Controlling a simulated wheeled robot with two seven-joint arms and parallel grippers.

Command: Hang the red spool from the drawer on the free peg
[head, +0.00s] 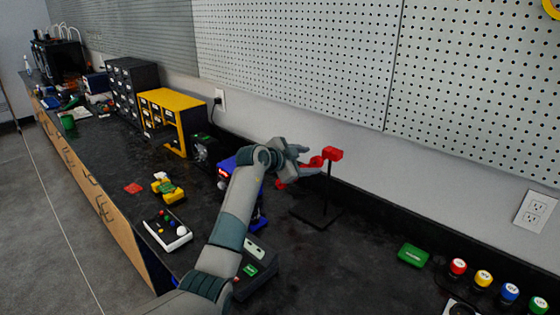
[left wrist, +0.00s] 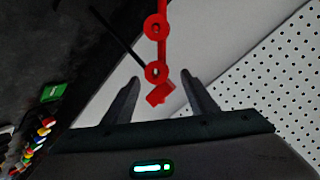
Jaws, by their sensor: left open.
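My left gripper (head: 301,156) is at the left side of a red rack (head: 333,153) on a black post and base (head: 318,213). In the left wrist view the left gripper (left wrist: 160,80) is open. A red bar with two ring-like parts (left wrist: 155,28) runs toward it. A small red block (left wrist: 160,95) lies between the spread fingers in the picture; I cannot tell whether they touch it. I cannot tell which red part is the spool or which peg is free. My right gripper is not in view.
A yellow drawer cabinet (head: 178,100) and a dark drawer cabinet (head: 134,78) stand against the wall. A green box (head: 413,254) and several coloured-cap jars (head: 457,267) are at right. A white-topped tray (head: 167,231) lies left of my arm. Pegboard covers the wall.

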